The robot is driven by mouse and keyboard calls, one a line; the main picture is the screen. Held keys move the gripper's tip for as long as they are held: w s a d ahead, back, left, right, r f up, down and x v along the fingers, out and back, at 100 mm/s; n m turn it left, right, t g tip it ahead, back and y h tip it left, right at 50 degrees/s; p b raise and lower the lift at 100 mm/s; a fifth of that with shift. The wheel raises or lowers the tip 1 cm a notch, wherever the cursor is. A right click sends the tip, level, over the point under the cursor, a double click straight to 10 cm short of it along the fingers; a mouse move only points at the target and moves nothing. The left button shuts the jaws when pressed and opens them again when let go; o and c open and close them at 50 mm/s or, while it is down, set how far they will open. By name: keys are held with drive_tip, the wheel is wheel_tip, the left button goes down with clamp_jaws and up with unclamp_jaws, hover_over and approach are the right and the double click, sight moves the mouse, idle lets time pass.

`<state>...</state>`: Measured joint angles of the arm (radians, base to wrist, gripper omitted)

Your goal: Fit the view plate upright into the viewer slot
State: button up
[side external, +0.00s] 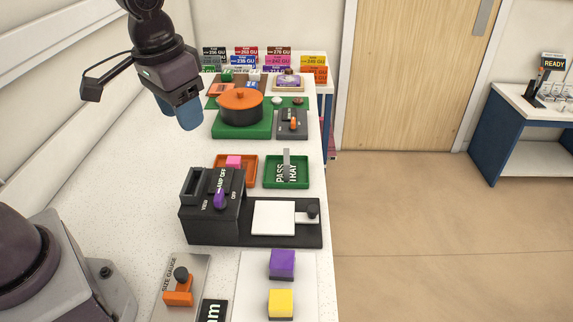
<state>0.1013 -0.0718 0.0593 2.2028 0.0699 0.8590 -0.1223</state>
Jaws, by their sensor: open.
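The dark viewer box (211,214) stands in the middle of the bench, with VIEW and LAMP OFF lettering and a purple lever. A dark slot-like opening (194,182) shows at its top left. A thin grey upright piece (286,160) stands in the green PASS TRAY (271,183); it may be the view plate, but I cannot tell for sure. My gripper (188,117), with blue fingers, hangs above the bench, up and left of the viewer. It is open, with nothing seen in it. The gap between the fingers is hard to see.
A white square (273,218) and black knob lie on the viewer's base. An orange tray (236,160) holds a pink block. An orange-lidded pot (241,106) stands farther back. Purple (282,264) and yellow (281,303) blocks and a size gauge (180,285) are in front.

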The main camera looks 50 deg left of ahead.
drive_tip(key=w+f+n+y, duration=0.2)
drive_tip(key=w+f+n, duration=0.3)
drive_tip(key=w+f, duration=1.05)
drive_tip(key=n+t+y, duration=0.1)
drive_tip(key=n, duration=0.3)
approach(286, 157)
drive_tip(key=x, duration=1.1)
drive_tip(key=shift+f, duration=0.3)
clamp_jaws()
